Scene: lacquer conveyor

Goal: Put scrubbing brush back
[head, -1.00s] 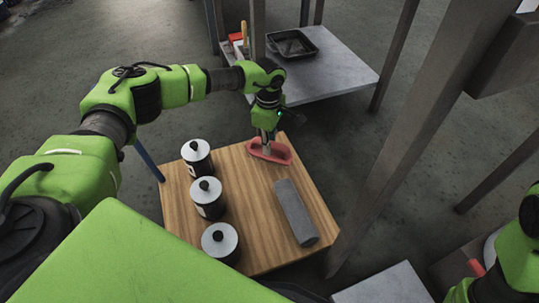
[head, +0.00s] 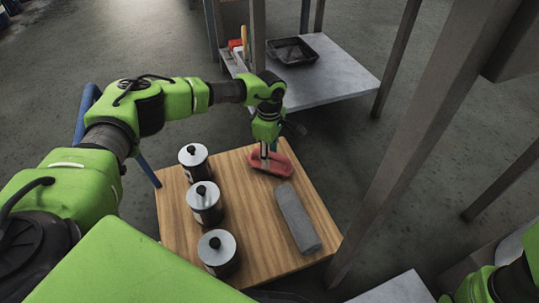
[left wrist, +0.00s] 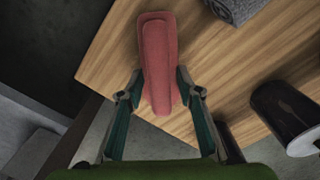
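The red scrubbing brush (head: 272,166) lies at the far end of the wooden table (head: 244,222), beside the grey cloth-like block. My left gripper (head: 268,152) points down at the brush from above. In the left wrist view the brush (left wrist: 159,60) extends between the two fingers of the left gripper (left wrist: 159,86). The fingers are spread, one on each side, with thin gaps seeming to show. The brush's underside is hidden. Part of my right arm shows at the lower right of the head view, but its gripper is out of view.
Three dark canisters with pale lids (head: 194,156) (head: 205,196) (head: 217,248) line the table's left side. The grey block (head: 297,218) lies on the right. A black tray (head: 292,50) rests on a grey table behind. A thick post (head: 420,125) stands to the right.

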